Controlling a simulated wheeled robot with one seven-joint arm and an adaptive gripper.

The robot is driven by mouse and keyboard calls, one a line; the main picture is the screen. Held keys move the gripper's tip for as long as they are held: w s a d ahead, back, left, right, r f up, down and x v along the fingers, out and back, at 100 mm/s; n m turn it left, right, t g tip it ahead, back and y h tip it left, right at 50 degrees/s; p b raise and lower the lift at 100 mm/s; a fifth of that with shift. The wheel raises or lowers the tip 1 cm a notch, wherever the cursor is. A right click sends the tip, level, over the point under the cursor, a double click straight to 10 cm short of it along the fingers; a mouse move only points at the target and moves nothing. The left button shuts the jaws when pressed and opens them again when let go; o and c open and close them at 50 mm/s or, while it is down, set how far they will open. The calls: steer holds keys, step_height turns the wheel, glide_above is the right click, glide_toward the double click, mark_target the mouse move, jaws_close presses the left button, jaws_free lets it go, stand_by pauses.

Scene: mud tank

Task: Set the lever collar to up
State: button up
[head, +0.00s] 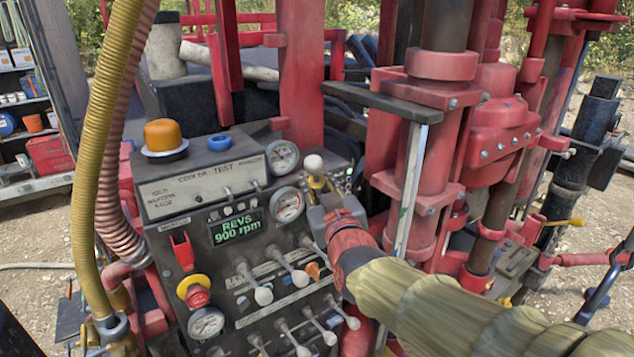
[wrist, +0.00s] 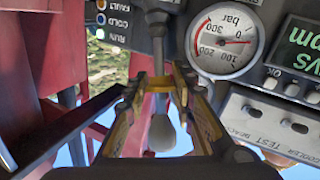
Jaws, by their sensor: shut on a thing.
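The lever has a pale rounded knob (head: 313,163) and stands at the right edge of the control panel in the head view. Its knob points up there. In the wrist view, which is upside down, the grey shaft (wrist: 158,42) comes from the panel and passes between my fingers to the knob (wrist: 162,134). My gripper (head: 318,187) is at the lever just under the knob. In the wrist view my gripper (wrist: 157,84) has its yellow fingers closed around the shaft. The fingers hide the gripped part, and no printed label for the lever is readable.
The panel (head: 228,182) carries gauges, a red stop button (head: 197,296) and several pale-knobbed levers (head: 264,295) below my gripper. A red mast (head: 407,190) stands close on the right. Yellow and pink hoses (head: 97,130) hang on the left. The display reads 900 rpm.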

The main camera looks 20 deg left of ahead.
jaws_close()
steer(key=shift+s+r+b, duration=0.35)
steer(key=shift+r+b, duration=0.25)
steer(key=shift+b, duration=0.1)
steer(key=shift+r, duration=0.15)
steer(key=o, duration=0.7)
jaws_free()
steer(key=shift+s, duration=0.1)
steer(key=shift+c, duration=0.2)
